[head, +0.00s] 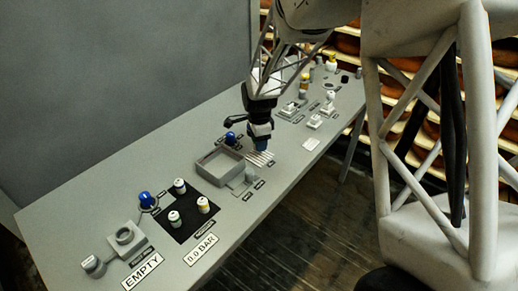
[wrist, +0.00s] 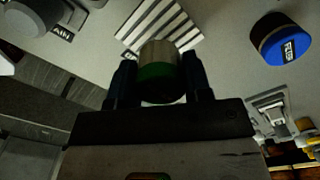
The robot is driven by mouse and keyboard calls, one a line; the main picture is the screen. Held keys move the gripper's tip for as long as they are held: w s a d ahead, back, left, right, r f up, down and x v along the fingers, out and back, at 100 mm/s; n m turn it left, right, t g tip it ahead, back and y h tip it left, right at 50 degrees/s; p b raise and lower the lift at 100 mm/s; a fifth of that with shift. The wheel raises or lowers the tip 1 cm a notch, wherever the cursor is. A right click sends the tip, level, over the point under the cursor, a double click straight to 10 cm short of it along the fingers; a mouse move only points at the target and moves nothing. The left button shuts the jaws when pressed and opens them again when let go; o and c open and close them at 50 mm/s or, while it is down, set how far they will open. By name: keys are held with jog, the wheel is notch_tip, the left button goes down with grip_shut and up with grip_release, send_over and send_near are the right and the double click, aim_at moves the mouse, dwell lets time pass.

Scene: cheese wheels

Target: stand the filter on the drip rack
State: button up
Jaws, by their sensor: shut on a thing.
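The filter (wrist: 160,72) is a short cylinder with a tan body and a green band, seen in the wrist view. My gripper (wrist: 158,62) is shut on it, with one dark finger on each side. The drip rack (head: 260,158) is a set of pale parallel slats on the table; it also shows in the wrist view (wrist: 187,38), just beyond the filter. In the head view my gripper (head: 263,148) is over the rack, and the filter cannot be made out there. Whether the filter touches the slats cannot be told.
A grey open-topped box (head: 208,172) stands left of the rack. A blue knob (head: 230,137) is close behind; a blue-capped knob (wrist: 284,40) shows in the wrist view. A black mat (head: 186,228) with several small canisters lies nearer. White fixtures (head: 314,122) stand farther right.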

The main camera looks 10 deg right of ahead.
jog(key=shift+f, duration=1.75)
jog(key=shift+f, duration=0.15)
jog(key=o, duration=1)
jog(key=shift+r, duration=6.15)
